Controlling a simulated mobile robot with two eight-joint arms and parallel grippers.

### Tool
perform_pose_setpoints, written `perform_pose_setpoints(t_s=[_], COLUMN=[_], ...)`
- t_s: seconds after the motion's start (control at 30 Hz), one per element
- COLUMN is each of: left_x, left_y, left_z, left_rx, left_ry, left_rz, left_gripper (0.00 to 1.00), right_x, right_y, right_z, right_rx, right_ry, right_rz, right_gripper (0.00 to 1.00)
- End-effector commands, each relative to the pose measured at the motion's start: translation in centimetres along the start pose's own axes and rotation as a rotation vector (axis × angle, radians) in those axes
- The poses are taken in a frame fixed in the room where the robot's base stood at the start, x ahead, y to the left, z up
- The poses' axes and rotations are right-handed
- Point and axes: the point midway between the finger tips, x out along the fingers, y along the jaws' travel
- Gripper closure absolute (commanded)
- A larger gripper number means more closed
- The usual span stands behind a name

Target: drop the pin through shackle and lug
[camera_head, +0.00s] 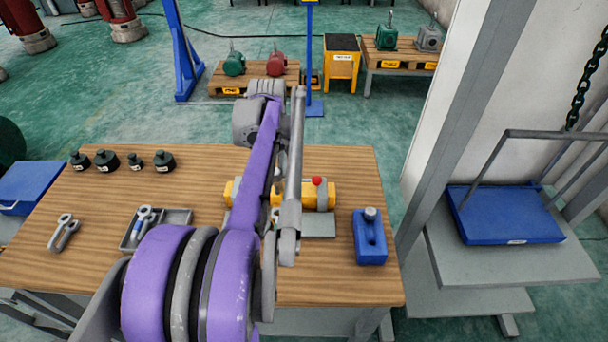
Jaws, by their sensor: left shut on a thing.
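My left arm crosses the middle of the view and hides much of the work area. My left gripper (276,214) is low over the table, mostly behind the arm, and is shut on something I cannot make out. A yellow fixture (319,195) with a red knob stands behind it on a grey plate (318,225). I cannot make out the lug or a pin there. A grey shackle-like part (63,233) lies at the table's left. Another grey part with a blue piece (143,220) lies in a grey tray (183,216). My right gripper is not in view.
A blue block with a grey round top (370,238) stands at the right of the wooden table (210,178). Several black weights (106,161) stand at the back left. A grey post (462,120) and a blue platform (506,216) are to the right.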

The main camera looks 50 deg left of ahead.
Motion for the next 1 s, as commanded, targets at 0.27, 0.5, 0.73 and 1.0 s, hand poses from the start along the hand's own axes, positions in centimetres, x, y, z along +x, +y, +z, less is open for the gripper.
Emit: perform_pose_setpoints(t_s=[0.27, 0.5, 0.73, 1.0], left_x=[1.0, 3.2, 5.4, 6.6], left_y=[-0.4, -0.4, -0.4, -0.3], left_z=[-0.3, -0.3, -0.3, -0.3], left_rx=[-0.012, -0.011, -0.011, -0.011], left_ry=[0.000, 0.000, 0.000, 0.000], left_rz=[-0.002, -0.004, -0.003, 0.000], left_gripper=[1.00, 1.00, 1.00, 1.00], right_x=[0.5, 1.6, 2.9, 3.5], right_y=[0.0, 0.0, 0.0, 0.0], right_z=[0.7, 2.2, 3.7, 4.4], right_rx=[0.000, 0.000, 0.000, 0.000], right_ry=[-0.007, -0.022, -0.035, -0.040], right_rz=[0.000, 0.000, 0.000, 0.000], right_gripper=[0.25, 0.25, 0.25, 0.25])
